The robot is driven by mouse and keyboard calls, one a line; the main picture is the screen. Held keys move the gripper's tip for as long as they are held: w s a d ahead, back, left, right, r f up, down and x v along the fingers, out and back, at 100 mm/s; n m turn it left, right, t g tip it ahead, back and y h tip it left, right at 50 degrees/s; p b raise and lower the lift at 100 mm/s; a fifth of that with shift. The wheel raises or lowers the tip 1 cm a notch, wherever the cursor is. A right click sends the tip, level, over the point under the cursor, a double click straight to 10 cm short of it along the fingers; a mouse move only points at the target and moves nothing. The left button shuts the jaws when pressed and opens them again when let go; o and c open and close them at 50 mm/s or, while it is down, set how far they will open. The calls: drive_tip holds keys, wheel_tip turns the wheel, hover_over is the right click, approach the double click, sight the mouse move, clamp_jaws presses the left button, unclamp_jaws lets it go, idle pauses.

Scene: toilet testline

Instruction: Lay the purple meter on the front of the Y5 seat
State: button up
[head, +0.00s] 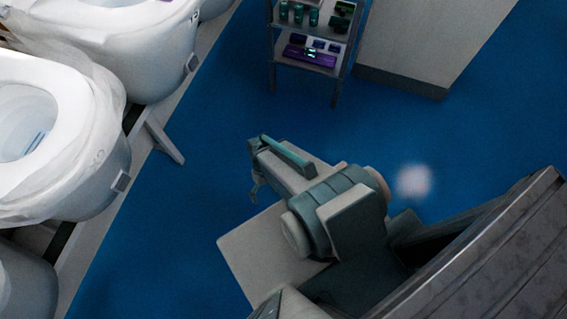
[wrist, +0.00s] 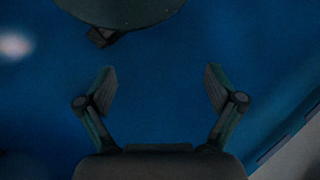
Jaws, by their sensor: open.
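A flat purple device (head: 309,56), which looks like the purple meter, lies on the lower visible shelf of a small rack at the top of the head view. A white toilet (head: 150,62) at the upper left carries a small dark label that may read Y5; its seat is partly cut off by the picture's top edge. My gripper (head: 256,168) is over the blue floor, between the toilets and the rack, apart from both. In the wrist view my gripper (wrist: 160,90) has its two fingers wide apart with only floor between them.
The grey rack (head: 273,55) also holds green containers (head: 299,14) and small dark-purple devices (head: 318,43). A pale cabinet (head: 420,45) stands right of it. Another toilet (head: 50,140) stands nearer on the left, along a pale floor strip (head: 160,135). Blue floor (head: 200,170) lies clear between.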

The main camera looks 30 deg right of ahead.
drive_tip(key=s+d+f+g+h, duration=0.1)
drive_tip(key=s+d+h, duration=0.1)
drive_tip(key=s, duration=0.5)
drive_tip(key=shift+s+d+f+g, duration=0.3)
drive_tip(key=shift+s+d+g, duration=0.05)
drive_tip(key=shift+d+g, duration=0.05)
